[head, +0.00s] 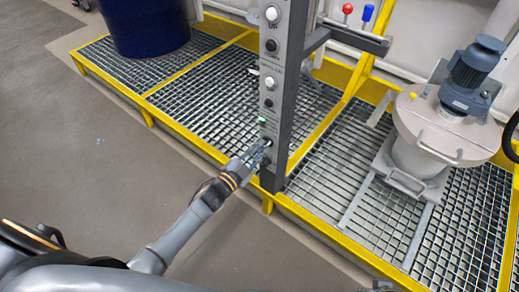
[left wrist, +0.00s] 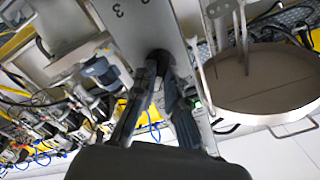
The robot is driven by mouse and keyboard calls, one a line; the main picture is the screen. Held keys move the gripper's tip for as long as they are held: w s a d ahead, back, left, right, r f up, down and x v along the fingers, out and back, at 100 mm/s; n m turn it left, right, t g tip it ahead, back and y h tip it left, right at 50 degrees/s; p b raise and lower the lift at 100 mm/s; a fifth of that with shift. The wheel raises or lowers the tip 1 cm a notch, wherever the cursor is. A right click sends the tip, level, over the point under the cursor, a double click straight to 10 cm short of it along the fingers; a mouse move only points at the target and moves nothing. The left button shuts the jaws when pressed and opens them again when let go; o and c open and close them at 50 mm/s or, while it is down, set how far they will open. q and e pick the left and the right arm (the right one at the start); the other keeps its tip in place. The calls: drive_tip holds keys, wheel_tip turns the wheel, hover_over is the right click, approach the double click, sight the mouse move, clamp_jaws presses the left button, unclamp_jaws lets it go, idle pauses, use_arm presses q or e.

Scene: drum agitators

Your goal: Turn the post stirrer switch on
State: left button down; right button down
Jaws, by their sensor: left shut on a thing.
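The grey control post (head: 272,172) stands upright at the platform's edge, with a column of round buttons and dark knobs on its front face. A small green light (head: 262,119) is lit on its lower part. My left gripper (head: 262,148) reaches the post just below this light, and its fingers cover the control there. In the left wrist view, my left gripper (left wrist: 158,68) has its fingertips closed together on a dark switch knob (left wrist: 158,55) on the post face. The knob is mostly hidden, so its setting cannot be read.
A yellow-edged grating platform (head: 200,92) lies around the post. A dark blue drum (head: 148,25) stands at the back left. A lidded vessel with a motor (head: 440,125) stands at the right. A grey arm (head: 352,38) juts from the post. The floor at left is clear.

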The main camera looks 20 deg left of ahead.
use_arm(q)
drive_tip(key=c, duration=1.4)
unclamp_jaws()
drive_tip(key=v, duration=1.2)
